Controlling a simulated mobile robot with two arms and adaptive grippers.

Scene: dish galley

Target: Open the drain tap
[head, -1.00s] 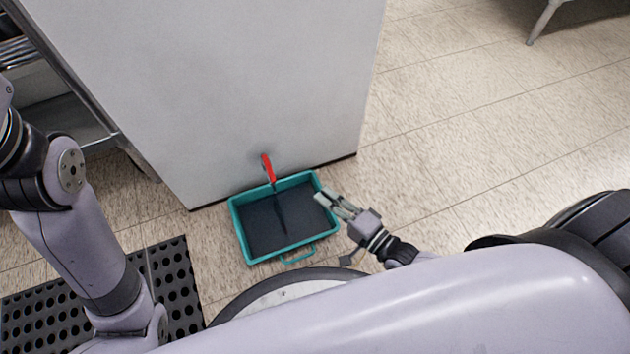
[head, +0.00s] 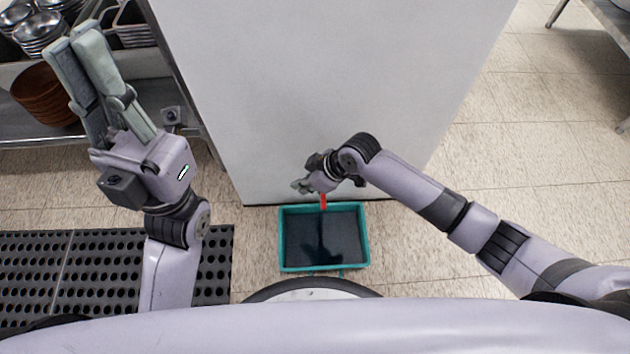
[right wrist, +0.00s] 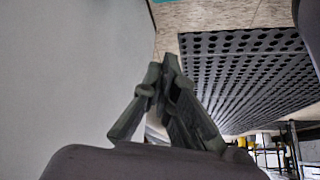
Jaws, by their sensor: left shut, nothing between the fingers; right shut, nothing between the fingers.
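The drain tap's red lever (head: 323,202) shows at the foot of the large pale cabinet (head: 320,90), above the back edge of a teal tray. My right gripper (head: 298,186) is shut and empty, close to the cabinet face and just left of the lever's upper part. The gripper and wrist hide the rest of the tap; I cannot tell whether they touch it. In the right wrist view the closed fingertips (right wrist: 162,70) hold nothing and the lever is out of sight. My left gripper (head: 72,45) is raised at the left, shut and empty.
The teal tray (head: 284,240), dark inside, lies on the floor below the tap. A black perforated mat (head: 100,265) lies left of it. A metal rack with bowls (head: 38,30) and pans stands at the left. Open floor (head: 510,150) lies to the right.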

